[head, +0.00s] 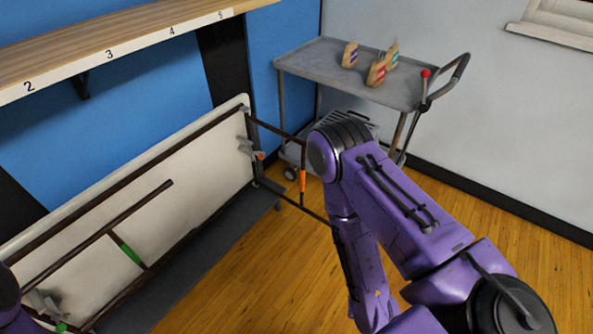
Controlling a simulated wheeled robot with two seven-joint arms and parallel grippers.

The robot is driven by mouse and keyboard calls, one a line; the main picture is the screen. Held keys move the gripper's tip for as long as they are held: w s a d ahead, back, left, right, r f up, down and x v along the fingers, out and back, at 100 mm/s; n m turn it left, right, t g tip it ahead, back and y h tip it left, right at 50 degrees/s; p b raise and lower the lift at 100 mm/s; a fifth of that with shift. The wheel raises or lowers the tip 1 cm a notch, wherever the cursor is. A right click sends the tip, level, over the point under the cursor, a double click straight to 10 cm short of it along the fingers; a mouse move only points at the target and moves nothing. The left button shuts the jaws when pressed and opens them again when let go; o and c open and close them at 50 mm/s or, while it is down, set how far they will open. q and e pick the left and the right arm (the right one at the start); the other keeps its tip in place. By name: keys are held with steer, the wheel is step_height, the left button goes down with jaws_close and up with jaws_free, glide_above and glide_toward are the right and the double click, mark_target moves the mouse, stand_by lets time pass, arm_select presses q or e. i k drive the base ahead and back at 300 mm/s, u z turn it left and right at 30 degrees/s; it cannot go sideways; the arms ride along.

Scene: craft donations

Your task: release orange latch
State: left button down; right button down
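A white folding table (190,165) stands on its long edge against the blue wall, its underside facing me. A small orange latch (260,156) shows beside a grey bracket (246,147) near the table's right end. A dark leg frame at that end stands out from the underside and carries an orange sleeve (302,181). At the left end, another leg frame with a green sleeve (130,254) lies closer to the underside. A green latch (62,327) sits by a grey bracket. My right arm crosses the right half; neither gripper shows.
A grey cart (320,62) with several small tagged packets stands behind my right arm. A numbered wooden shelf (110,40) hangs above the table. The table's lower edge meets a dark grey surface (180,275). Wooden floor (460,215) is clear at the right.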

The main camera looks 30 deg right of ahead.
mark_target(261, 157)
steer(key=z, duration=0.4)
steer(key=k, duration=0.45)
steer(key=z, duration=0.75)
steer(key=i, duration=0.7)
steer(key=u, duration=0.45)
steer(key=i, duration=0.75)
steer(key=u, duration=0.85)
